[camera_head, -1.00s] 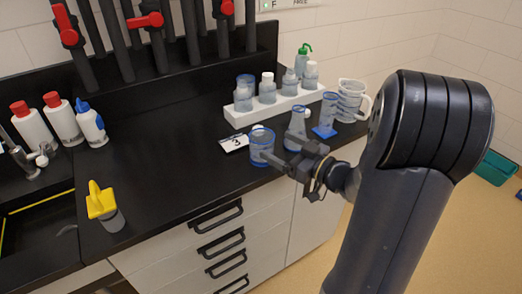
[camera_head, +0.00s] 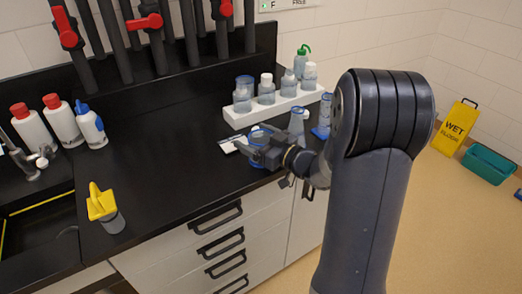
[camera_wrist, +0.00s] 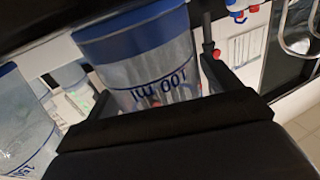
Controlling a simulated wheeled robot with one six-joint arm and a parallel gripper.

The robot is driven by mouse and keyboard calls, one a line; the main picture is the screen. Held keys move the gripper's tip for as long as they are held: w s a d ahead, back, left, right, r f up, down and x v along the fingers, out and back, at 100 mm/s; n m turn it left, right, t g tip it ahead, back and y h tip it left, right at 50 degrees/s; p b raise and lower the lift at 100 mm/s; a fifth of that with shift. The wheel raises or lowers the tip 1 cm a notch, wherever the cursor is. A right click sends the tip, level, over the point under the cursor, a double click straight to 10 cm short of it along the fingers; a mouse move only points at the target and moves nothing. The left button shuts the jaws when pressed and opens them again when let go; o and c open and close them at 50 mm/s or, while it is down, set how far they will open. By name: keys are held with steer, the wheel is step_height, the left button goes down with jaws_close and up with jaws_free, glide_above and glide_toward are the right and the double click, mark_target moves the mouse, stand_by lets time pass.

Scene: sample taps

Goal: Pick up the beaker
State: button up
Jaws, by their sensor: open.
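The beaker (camera_head: 259,133) is clear with a blue rim and stands near the front edge of the black counter. My gripper (camera_head: 260,150) is at the beaker and partly hides it in the head view. In the wrist view, the beaker (camera_wrist: 150,62) shows its 100 ml mark upside down and sits between the two fingers of my gripper (camera_wrist: 160,82). The fingers are open, one on each side of it. I cannot tell whether either finger touches the glass.
A flask (camera_head: 297,122) stands close to the right of the beaker. A white rack (camera_head: 240,119) with several bottles is behind. A small white card (camera_head: 229,146) lies to the left. The counter's middle is clear.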

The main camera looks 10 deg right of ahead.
steer(key=shift+c, duration=0.3)
steer(key=c, duration=1)
steer(key=shift+o, duration=0.2)
